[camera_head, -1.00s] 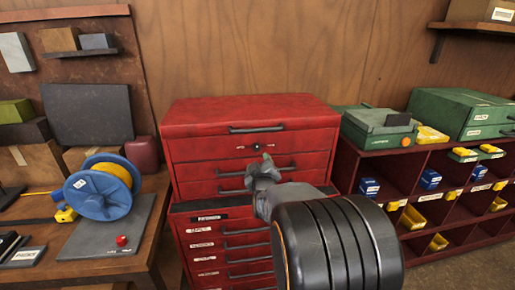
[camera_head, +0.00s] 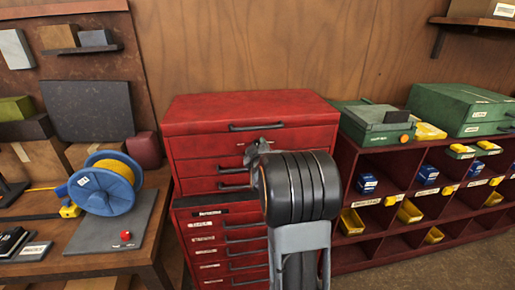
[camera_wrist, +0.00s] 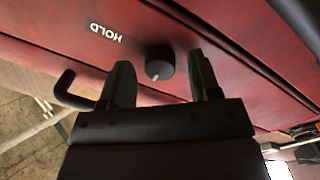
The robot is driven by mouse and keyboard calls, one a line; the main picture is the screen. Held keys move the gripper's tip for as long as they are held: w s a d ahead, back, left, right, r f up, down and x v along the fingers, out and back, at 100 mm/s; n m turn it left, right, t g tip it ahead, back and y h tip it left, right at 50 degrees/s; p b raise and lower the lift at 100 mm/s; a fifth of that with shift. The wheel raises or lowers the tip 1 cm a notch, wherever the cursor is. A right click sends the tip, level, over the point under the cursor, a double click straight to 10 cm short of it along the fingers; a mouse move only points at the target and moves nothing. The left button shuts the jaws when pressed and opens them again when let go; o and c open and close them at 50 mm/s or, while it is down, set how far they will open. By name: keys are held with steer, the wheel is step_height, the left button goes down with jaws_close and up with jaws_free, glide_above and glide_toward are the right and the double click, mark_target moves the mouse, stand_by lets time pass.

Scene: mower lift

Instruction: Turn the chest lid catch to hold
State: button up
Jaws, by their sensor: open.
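The red tool chest (camera_head: 200,115) stands against the wooden wall in the head view, its lid down. In the wrist view, the lid catch is a round black knob (camera_wrist: 158,62) with a pale pointer line, on the red front panel. The white word HOLD (camera_wrist: 106,33) is printed to the left of the knob, and the pointer line is not turned toward it. My gripper (camera_wrist: 165,80) is open, with one finger on each side of the knob and a gap showing around it. In the head view, my gripper (camera_head: 258,150) is at the chest front, and my arm hides the knob.
A black drawer handle (camera_wrist: 75,92) sticks out close to my left finger in the wrist view. On the left, a bench holds a blue cable reel (camera_head: 105,185). On the right, a dark red pigeonhole shelf (camera_head: 375,215) carries green cases (camera_head: 465,108).

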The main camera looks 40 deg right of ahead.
steer(key=shift+c, duration=0.5)
steer(key=c, duration=0.8)
steer(key=shift+d, duration=0.1)
steer(key=shift+c, duration=0.2)
